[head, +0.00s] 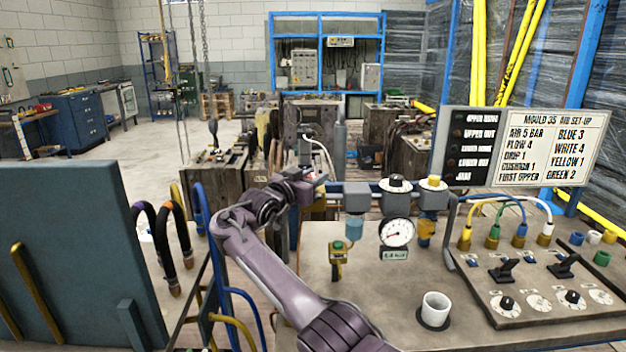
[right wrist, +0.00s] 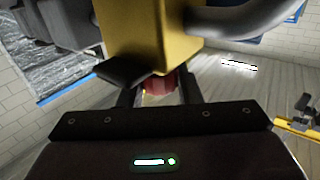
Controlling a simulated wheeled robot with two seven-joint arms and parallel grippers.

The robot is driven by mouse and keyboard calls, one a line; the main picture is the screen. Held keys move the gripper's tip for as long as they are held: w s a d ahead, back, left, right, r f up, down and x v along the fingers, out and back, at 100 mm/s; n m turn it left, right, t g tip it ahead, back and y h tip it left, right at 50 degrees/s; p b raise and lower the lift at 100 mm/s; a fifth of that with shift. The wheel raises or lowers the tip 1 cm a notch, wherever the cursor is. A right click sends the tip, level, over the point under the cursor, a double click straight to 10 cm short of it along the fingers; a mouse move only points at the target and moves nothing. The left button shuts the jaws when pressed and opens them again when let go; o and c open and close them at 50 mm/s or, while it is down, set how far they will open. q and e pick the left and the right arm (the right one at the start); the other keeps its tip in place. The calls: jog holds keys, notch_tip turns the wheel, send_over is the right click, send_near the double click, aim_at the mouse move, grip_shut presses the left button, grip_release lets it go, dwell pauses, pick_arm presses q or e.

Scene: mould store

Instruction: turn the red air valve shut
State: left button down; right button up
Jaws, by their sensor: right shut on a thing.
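My right arm reaches forward across the middle of the head view, and my right gripper (head: 308,182) is at the left end of the grey air line (head: 358,188). In the right wrist view the right gripper (right wrist: 160,92) has its two dark fingers on either side of the red air valve handle (right wrist: 160,83), shut on it. A yellow valve body (right wrist: 145,35) fills the view just beyond the handle, with a grey hose or pipe (right wrist: 245,18) curving off to the right. In the head view the valve is mostly hidden by my gripper. My left gripper is out of view.
A pressure gauge (head: 397,232) and a regulator with a black-and-white knob (head: 396,184) sit right of my gripper. A white cup (head: 435,309) stands on the bench, near a panel of switches and dials (head: 540,285). A blue-green plate (head: 70,230) with hoses stands at left.

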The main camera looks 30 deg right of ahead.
jog(key=shift+r, duration=0.1)
dwell(0.4)
jog(key=o, duration=0.9)
jog(key=shift+d, duration=0.1)
jog(key=shift+o, duration=0.2)
jog(key=b+v, duration=0.1)
jog(key=v, duration=0.7)
jog(key=shift+w+d, duration=0.1)
